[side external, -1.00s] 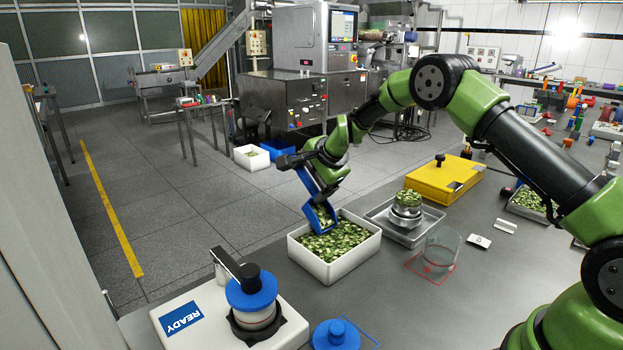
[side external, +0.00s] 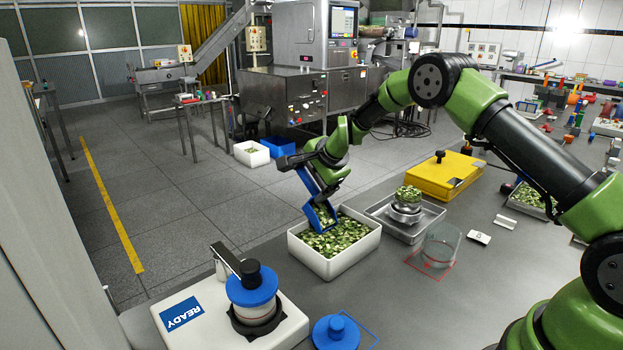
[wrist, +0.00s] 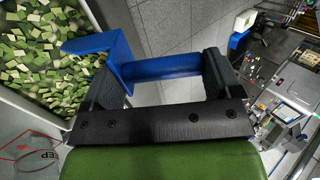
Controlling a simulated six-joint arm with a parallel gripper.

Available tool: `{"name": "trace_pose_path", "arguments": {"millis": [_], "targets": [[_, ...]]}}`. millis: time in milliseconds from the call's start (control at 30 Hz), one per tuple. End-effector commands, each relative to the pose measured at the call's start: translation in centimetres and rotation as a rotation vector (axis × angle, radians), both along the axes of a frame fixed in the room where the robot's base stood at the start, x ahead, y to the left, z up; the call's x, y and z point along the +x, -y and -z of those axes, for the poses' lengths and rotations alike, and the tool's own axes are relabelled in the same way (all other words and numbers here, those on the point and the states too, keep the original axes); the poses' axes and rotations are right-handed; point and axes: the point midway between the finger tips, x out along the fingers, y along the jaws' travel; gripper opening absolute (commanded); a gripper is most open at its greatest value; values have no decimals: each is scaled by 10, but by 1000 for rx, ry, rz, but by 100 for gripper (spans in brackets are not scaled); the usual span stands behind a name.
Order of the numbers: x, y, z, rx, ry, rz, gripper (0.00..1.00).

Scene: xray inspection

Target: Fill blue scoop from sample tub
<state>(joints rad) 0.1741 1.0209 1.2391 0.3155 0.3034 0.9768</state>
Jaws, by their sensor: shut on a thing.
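The blue scoop (side external: 321,216) is held by my gripper (side external: 314,175), tilted steeply with its bowl end down at the tub. The white sample tub (side external: 342,265) is full of green and pale leafy bits (side external: 338,238) and stands at the table's left edge. Green bits show in the scoop's mouth, just above or touching the tub contents; I cannot tell which. In the wrist view my gripper (wrist: 160,85) is shut on the blue scoop handle (wrist: 165,68), and the tub contents (wrist: 50,50) lie at upper left.
A white device marked READY (side external: 190,318) and a blue lid (side external: 336,332) are in front.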

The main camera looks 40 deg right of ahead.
Motion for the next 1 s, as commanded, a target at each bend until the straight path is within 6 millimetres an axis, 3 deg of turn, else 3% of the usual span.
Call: {"name": "trace_pose_path", "arguments": {"millis": [1000], "targets": [[-11, 0, 0, -1, 1, 1, 51]]}}
